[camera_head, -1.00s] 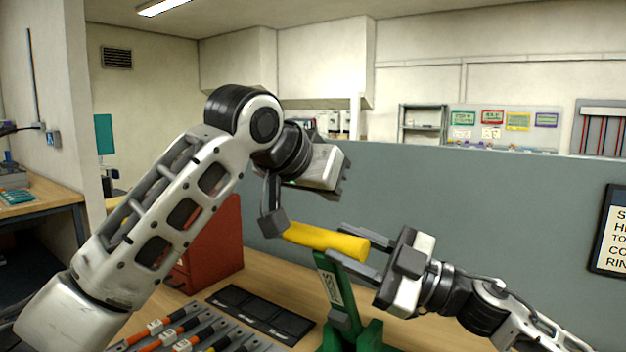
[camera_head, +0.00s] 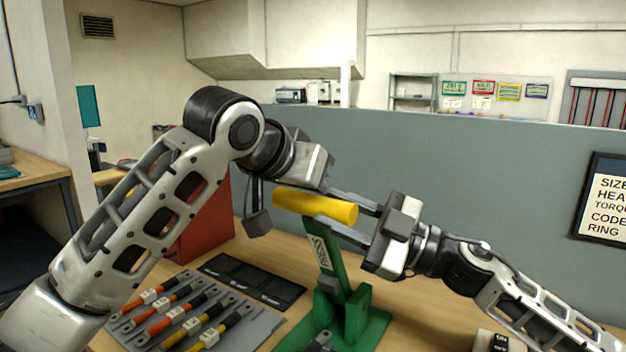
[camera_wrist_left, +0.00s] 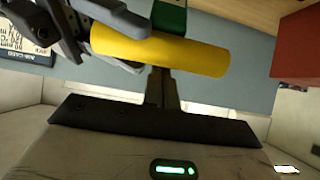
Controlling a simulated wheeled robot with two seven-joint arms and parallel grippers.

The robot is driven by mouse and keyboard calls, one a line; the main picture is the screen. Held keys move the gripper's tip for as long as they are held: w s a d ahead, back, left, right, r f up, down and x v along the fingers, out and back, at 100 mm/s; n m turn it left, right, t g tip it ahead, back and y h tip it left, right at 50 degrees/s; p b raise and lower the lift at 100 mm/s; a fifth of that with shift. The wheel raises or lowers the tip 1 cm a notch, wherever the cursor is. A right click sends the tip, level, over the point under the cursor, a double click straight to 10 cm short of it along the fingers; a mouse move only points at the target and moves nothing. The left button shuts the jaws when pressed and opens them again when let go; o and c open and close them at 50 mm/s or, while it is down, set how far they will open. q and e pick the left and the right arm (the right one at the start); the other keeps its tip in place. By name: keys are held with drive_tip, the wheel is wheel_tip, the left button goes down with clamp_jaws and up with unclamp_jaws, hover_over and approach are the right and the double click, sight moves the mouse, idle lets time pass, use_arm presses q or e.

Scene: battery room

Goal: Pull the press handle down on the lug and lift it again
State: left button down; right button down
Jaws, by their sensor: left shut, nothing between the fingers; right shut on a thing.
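The yellow press handle (camera_head: 296,202) lies crosswise on top of the green lever of the press (camera_head: 332,262). The lever stands raised and slightly tilted. My right gripper (camera_head: 329,207) is shut on the handle's right part, one finger on each side. My left gripper's wrist is just above and behind the handle in the head view; its fingertips are hard to make out there. In the left wrist view its shut, empty fingers (camera_wrist_left: 161,88) reach to the yellow handle (camera_wrist_left: 185,54), which partly hides them; I cannot tell if they touch. I cannot make out a lug in the press.
A grey tray (camera_head: 262,328) with several orange and yellow cables lies left of the press. A black mat (camera_head: 252,282) and a red box (camera_head: 208,228) are behind it. A grey partition (camera_head: 480,180) closes off the bench's back. A small labelled box (camera_head: 490,342) stands front right.

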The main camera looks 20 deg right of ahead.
use_arm(q)
drive_tip(key=shift+s+a+f, duration=0.4)
drive_tip(key=shift+s+a, duration=0.15)
drive_tip(key=shift+a, duration=0.05)
use_arm(e)
drive_tip(key=shift+d, duration=0.1)
drive_tip(key=shift+w+d+r, duration=0.1)
drive_tip(key=shift+w+d, duration=0.05)
use_arm(q)
drive_tip(key=shift+f, duration=0.1)
use_arm(e)
drive_tip(key=c, duration=1.3)
unclamp_jaws()
use_arm(q)
drive_tip(key=shift+a, duration=0.15)
use_arm(e)
drive_tip(key=shift+o, duration=1.2)
drive_tip(key=shift+r, duration=0.1)
use_arm(q)
drive_tip(key=shift+t, duration=0.3)
